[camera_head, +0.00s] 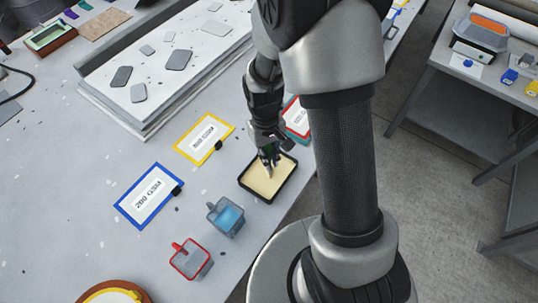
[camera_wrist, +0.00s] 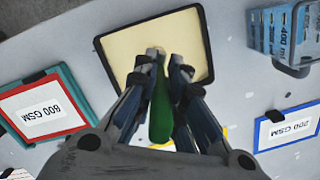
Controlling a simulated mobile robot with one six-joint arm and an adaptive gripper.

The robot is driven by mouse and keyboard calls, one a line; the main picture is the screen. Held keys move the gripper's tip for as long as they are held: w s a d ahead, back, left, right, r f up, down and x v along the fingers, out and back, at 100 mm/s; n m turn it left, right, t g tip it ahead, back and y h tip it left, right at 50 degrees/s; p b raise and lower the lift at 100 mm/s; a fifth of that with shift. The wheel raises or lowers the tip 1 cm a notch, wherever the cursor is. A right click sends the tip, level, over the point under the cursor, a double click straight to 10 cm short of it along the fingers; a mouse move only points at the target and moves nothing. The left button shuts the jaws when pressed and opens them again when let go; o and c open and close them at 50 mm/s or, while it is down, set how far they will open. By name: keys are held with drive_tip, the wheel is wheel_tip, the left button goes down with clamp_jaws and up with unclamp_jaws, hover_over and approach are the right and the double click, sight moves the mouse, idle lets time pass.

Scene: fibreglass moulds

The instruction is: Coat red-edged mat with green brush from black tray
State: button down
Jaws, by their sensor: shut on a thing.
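My gripper (camera_head: 268,158) is shut on the green brush (camera_wrist: 161,112), whose green handle shows between the fingers in the wrist view. The gripper points down over the black tray (camera_head: 253,193), which holds a flat cream-coloured layer. I cannot tell whether the bristles touch the cream layer. The red-edged mat (camera_head: 296,116) lies behind the tray, partly hidden by my arm.
A yellow-edged mat (camera_head: 204,138) and a blue-edged mat (camera_head: 149,196) lie left of the tray. A blue-filled cup (camera_head: 226,217) and a red-rimmed cup (camera_head: 190,259) stand in front. A large white mould (camera_head: 165,60) with grey pieces lies at the back.

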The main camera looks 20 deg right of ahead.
sight(270, 145)
drive_tip(key=shift+r, duration=0.1)
idle(0.4)
drive_tip(key=shift+r+p, duration=1.75)
drive_tip(key=shift+r, duration=0.45)
wheel_tip(270, 145, up, 5)
drive_tip(key=p, duration=0.4)
